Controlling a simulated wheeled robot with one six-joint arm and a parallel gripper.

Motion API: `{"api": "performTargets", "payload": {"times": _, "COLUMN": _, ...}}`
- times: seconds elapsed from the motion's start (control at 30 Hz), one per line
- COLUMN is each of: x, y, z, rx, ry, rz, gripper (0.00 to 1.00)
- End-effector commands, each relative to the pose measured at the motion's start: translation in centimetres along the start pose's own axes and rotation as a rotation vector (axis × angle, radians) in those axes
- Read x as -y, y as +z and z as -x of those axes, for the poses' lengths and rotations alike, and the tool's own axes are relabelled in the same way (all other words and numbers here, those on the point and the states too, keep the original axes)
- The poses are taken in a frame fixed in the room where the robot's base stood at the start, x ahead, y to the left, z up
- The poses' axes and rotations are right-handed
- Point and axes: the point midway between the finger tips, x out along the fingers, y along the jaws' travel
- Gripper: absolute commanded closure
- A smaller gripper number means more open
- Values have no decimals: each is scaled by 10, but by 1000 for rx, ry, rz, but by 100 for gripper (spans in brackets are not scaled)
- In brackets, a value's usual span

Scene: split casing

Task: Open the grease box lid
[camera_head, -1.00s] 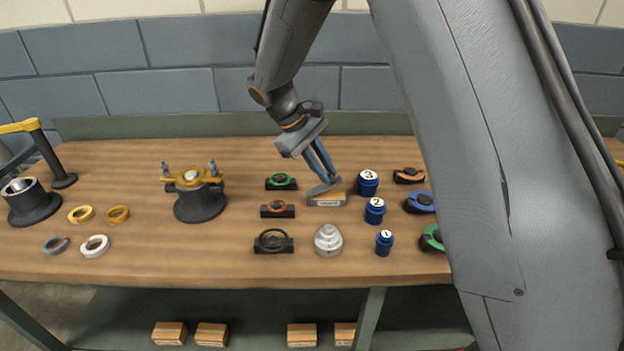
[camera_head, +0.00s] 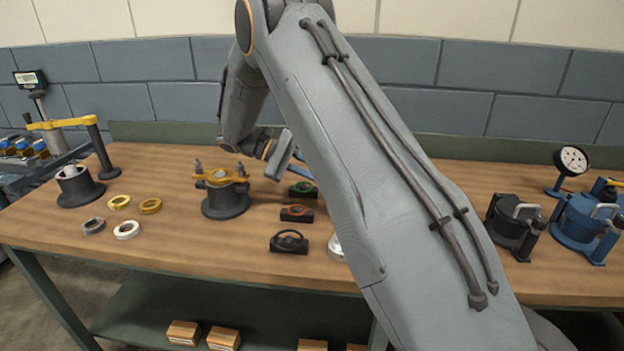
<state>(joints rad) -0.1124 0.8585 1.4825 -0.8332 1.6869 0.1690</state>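The grease box is not visible now; my own arm covers the middle of the bench, where a small labelled box stood under my gripper a second ago. My gripper (camera_head: 301,165) shows only as a bit of blue finger left of my forearm. Its fingertips are hidden, so I cannot tell whether it is open, shut or touching the box.
Green-ringed (camera_head: 303,190), orange-ringed (camera_head: 297,213) and black (camera_head: 289,243) parts stand left of my arm. A dark casing with a yellow clamp (camera_head: 223,193) is further left, near loose rings (camera_head: 127,230). Dark (camera_head: 514,226) and blue (camera_head: 585,225) casings and a dial gauge (camera_head: 571,165) stand right.

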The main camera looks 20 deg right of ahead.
Motion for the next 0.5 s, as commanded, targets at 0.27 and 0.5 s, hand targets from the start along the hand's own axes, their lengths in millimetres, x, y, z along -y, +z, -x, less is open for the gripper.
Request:
{"api": "performTargets", "payload": {"times": 0.27, "x": -2, "y": 0, "z": -5, "rx": 22, "ry": 7, "rz": -1, "gripper": 100}}
{"api": "performTargets", "payload": {"times": 0.5, "x": -1, "y": 0, "z": -5, "rx": 22, "ry": 7, "rz": 0, "gripper": 84}}
